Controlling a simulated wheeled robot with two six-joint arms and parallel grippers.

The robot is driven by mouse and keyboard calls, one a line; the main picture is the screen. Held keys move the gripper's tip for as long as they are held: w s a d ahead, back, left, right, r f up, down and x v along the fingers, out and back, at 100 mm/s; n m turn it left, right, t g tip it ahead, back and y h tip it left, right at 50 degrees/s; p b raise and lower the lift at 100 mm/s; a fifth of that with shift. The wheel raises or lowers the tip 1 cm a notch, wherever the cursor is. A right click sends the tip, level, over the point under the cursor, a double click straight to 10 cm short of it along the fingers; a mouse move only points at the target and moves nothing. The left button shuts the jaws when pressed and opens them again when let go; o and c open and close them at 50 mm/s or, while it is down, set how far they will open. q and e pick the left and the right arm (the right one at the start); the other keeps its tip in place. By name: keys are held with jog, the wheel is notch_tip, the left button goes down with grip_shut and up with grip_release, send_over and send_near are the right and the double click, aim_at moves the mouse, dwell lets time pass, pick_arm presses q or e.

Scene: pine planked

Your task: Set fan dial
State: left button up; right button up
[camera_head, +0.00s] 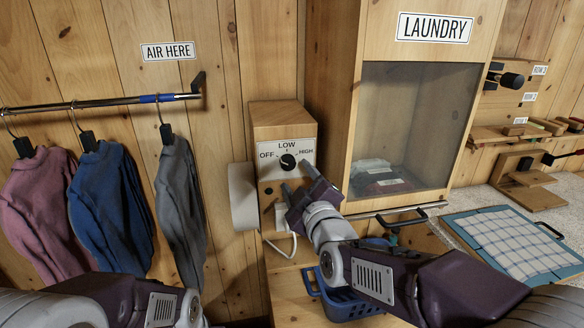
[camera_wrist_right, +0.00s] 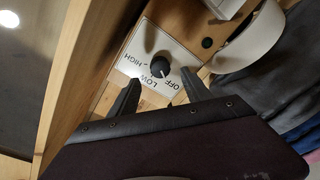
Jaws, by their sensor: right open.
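The fan dial (camera_head: 288,161) is a round black knob on a white plate marked OFF, LOW and HIGH, on the front of a wooden box (camera_head: 284,118). In the right wrist view the dial (camera_wrist_right: 160,67) has a small light mark on the side towards LOW and OFF; its exact setting is hard to read. My right gripper (camera_head: 295,179) is open and empty, just in front of and below the dial. In the right wrist view its two fingers (camera_wrist_right: 160,84) stand apart on either side of the dial, apparently not touching it. My left gripper is out of view; only my left arm shows.
A pale round fan housing (camera_head: 243,196) sits at the box's left side. Shirts (camera_head: 110,205) hang from a rail (camera_head: 105,103) at left. A glass-fronted LAUNDRY cabinet (camera_head: 410,110) stands close at right. A blue basket (camera_head: 345,303) is below my right arm.

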aim_at(290, 165)
jog(key=p+x, duration=0.1)
jog(key=x, duration=0.5)
jog(key=shift+d, duration=0.1)
